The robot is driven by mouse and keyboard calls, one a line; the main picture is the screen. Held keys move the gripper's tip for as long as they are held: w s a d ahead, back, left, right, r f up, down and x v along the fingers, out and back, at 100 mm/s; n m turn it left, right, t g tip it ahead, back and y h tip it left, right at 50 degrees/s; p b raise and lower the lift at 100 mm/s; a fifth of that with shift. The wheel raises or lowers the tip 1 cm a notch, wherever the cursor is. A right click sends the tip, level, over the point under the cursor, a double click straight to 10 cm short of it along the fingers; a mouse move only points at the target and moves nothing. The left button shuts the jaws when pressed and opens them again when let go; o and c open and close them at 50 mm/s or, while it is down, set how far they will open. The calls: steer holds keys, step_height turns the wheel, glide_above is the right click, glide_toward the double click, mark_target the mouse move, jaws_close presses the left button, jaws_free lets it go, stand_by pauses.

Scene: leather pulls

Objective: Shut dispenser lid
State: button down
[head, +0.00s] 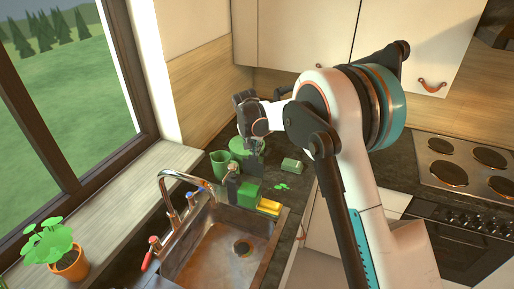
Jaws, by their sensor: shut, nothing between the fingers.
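My gripper (252,146) hangs at the end of my arm, pointing down over the counter corner behind the sink; its fingers are small and dark, and it is shut and empty. Green things stand close around and below it: a round green piece (238,145) just behind the fingers and a green box-like container (248,191) at the sink's back edge. I cannot tell for sure which of these is the dispenser, nor how far its lid is open. My gripper partly hides this area, and touching cannot be made out.
A green cup (220,163), a dark upright item (232,182), a yellow sponge (269,206) and a small green box (291,165) crowd the corner. The faucet (176,188) arches over the sink (207,252). A potted plant (68,264) stands on the sill; the stove (462,165) is right.

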mark_target(253, 158)
steer(key=shift+s+a+t+h+b, duration=0.25)
steer(key=shift+s+t+b, duration=0.3)
steer(key=shift+s+b, duration=0.15)
steer(key=shift+s+a+t+h+b, duration=0.2)
steer(key=shift+s+t+h+b, duration=0.05)
steer(key=shift+s+t+b, duration=0.35)
steer(key=s+t+b, duration=0.1)
steer(key=s+a+t+b, duration=0.1)
steer(key=shift+s+f+h+b, duration=0.15)
steer(key=shift+s+h+b, duration=0.1)
steer(key=shift+h+b, duration=0.15)
steer(key=s+a+f+b, duration=0.2)
steer(key=s+f+b, duration=0.4)
steer(key=s, duration=0.2)
steer(key=shift+a, duration=0.4)
steer(key=shift+w+f+b, duration=0.1)
steer(key=shift+w+b, duration=0.1)
steer(key=shift+b, duration=0.1)
